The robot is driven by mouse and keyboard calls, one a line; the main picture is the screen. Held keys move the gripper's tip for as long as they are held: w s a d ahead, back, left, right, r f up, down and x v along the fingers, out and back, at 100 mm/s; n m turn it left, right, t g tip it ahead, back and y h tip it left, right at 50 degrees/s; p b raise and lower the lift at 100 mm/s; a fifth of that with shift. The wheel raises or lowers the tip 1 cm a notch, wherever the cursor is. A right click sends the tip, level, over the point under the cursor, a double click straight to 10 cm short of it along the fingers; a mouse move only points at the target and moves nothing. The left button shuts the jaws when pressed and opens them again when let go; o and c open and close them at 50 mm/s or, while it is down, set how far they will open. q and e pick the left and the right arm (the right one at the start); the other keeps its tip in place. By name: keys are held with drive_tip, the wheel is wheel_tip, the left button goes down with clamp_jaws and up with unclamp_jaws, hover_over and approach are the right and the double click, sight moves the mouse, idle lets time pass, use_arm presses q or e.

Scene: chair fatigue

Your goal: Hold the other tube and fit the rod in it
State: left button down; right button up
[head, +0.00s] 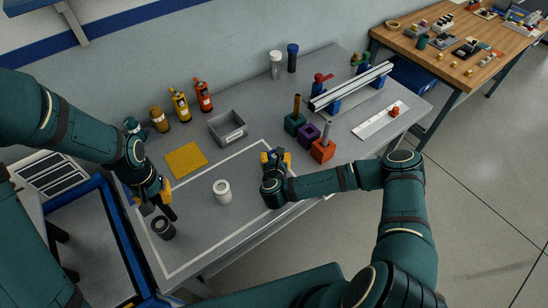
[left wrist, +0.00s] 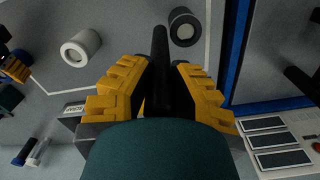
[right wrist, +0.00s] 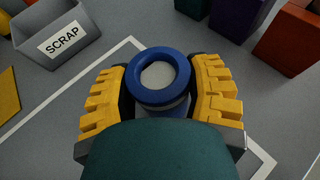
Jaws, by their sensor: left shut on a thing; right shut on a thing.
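My left gripper (head: 158,192) is shut on a dark rod (left wrist: 160,60), which sticks out beyond the fingertips in the left wrist view. In the head view the rod (head: 168,212) is just above and beside a black tube (head: 163,233) standing on the table; it appears to be outside it. The black tube (left wrist: 184,14) also shows in the left wrist view. A white tube (head: 222,198) stands upright between the two grippers. My right gripper (head: 275,160) is shut on a blue-rimmed tube (right wrist: 138,94) with a pale centre, inside the white outline.
A grey SCRAP bin (head: 226,137) and a yellow mat (head: 186,160) lie behind the outlined area. Several bottles (head: 180,107) stand at the back. Coloured blocks (head: 322,151) stand close to the right gripper.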

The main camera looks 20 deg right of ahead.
use_arm(q)
drive_tip(key=w+d+r+m, duration=0.2)
drive_tip(key=w+d+m, duration=0.3)
drive_tip(key=w+d, duration=0.75)
drive_tip(key=w+d+m, duration=0.1)
drive_tip(key=d+m, duration=0.5)
drive_tip(key=d, duration=1.6)
drive_tip(key=shift+d, duration=0.35)
drive_tip(key=shift+w+f, duration=0.1)
drive_tip(key=shift+f, duration=0.15)
drive_tip(key=shift+f, duration=0.35)
